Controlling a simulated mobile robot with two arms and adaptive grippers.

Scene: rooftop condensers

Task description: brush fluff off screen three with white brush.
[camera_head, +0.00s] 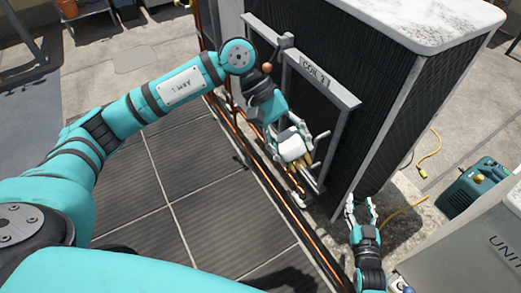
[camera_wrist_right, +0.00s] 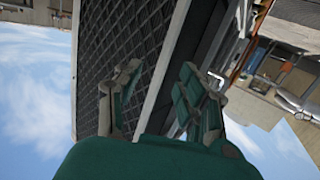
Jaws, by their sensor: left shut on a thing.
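The dark ribbed screen (camera_head: 352,140) is the face of a tall condenser. A grey frame on it carries a label (camera_head: 313,72) that seems to read "CON 3". My left gripper (camera_head: 302,146) is close in front of the lower part of that frame, shut on what looks like the white brush (camera_head: 291,148). Yellowish parts show just below it; the fingers hide some of it, and I cannot tell whether it touches the screen. No fluff can be made out. My right gripper (camera_head: 361,210) is open and empty by the condenser's lower corner; its parted fingers (camera_wrist_right: 158,100) show in the right wrist view.
Copper pipes (camera_head: 262,170) run along the ground before the condenser. A green machine (camera_head: 478,186) and a yellow cable (camera_head: 430,152) lie to the right. A grey unit (camera_head: 470,250) marked "UNIT" stands at the lower right. Dark floor panels (camera_head: 205,205) at left are clear.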

